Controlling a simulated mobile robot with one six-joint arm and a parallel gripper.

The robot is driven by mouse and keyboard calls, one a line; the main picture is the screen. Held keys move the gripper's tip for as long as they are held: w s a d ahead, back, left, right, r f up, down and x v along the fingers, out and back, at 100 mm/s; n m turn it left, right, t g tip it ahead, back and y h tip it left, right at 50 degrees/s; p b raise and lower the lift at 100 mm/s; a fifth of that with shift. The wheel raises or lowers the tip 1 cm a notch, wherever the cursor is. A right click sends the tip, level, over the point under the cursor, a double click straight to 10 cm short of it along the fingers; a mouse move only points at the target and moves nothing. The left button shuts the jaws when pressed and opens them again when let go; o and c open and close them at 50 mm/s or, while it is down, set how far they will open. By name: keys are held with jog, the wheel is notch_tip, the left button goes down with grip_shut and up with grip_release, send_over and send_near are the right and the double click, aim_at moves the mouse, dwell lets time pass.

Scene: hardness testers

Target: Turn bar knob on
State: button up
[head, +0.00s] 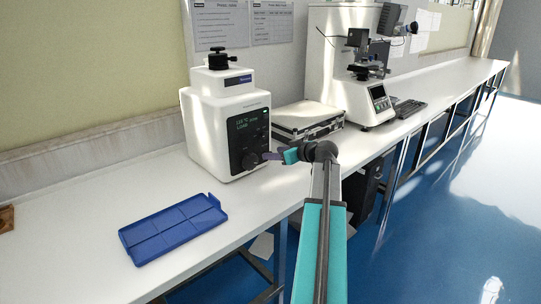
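The white machine (212,135) stands on the bench at the left of centre. Its dark front panel (243,130) has a small lit display and dark knobs. A round dark knob (250,161) sits low on this panel. My gripper (267,156) reaches in from the right, with its tips at or very near the right side of this knob. I cannot tell whether they touch it. The fingers are small and dark, so their opening does not show. Which knob is the bar knob, and its setting, are too small to tell.
A blue tray (172,229) lies on the bench in front of the machine. A flat case (308,120) lies behind my gripper. A tester with a microscope (367,85) and a keyboard (407,107) stand farther right. The bench at the left is mostly clear.

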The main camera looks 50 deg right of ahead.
jog(key=shift+x, duration=1.2)
